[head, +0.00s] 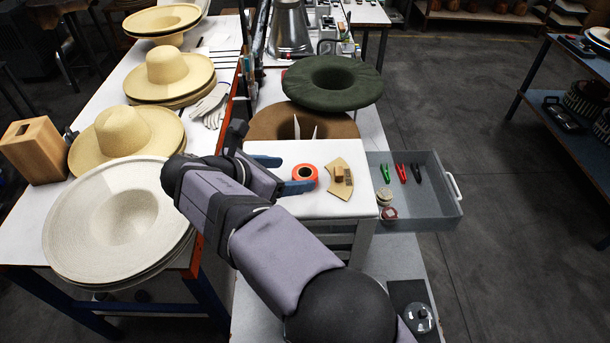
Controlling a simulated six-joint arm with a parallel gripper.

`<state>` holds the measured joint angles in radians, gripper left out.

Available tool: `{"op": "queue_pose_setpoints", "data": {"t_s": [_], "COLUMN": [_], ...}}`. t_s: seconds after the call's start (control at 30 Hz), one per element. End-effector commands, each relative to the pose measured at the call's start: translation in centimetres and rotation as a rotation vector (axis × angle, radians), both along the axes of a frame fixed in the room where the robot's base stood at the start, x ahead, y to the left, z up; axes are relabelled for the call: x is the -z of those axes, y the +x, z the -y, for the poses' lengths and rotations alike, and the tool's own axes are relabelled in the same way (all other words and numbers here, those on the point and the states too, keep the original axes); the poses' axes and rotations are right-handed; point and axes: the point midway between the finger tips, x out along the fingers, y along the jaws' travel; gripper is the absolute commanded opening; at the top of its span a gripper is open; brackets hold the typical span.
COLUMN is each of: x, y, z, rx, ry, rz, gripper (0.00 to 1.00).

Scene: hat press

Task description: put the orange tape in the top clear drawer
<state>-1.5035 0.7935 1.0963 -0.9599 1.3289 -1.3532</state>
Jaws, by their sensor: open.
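The orange tape (305,174) is a small roll lying on the white top of a small cabinet (345,215). My gripper (295,173) is open, with its blue fingers low over that top. One finger is on the far side of the tape and the other on its near side; I cannot tell whether either touches it. A clear grey drawer (440,213) stands pulled out to the right of the cabinet. Green, red and black clips and a few small round items lie in it. Its level in the cabinet is hard to tell.
A tan curved piece (335,188) with small brown blocks lies right of the tape. A brown hat (275,122) and a green hat (333,82) sit just behind the cabinet. Straw hats (120,235) and a wooden box (33,150) fill the left table.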

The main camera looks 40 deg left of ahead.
Motion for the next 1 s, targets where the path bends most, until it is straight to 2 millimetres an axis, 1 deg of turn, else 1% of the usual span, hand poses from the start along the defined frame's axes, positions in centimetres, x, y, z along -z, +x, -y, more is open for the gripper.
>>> {"op": "queue_pose_setpoints", "data": {"t_s": [0.1,0.33,0.5,0.7,0.83,1.0], "x": [0.4,0.7,1.4,2.9,3.4,3.6], "y": [0.8,1.3,2.9,4.7,5.2,5.2], "z": [0.0,0.1,0.3,0.3,0.3,0.3], "rx": [0.001,0.001,0.002,0.002,0.001,0.0], "ry": [0.001,-0.001,-0.002,-0.001,0.002,0.002], "rz": [0.0,-0.001,-0.002,-0.002,-0.002,-0.002], "gripper": [0.68,0.68,0.68,0.68,0.68,0.68]}}
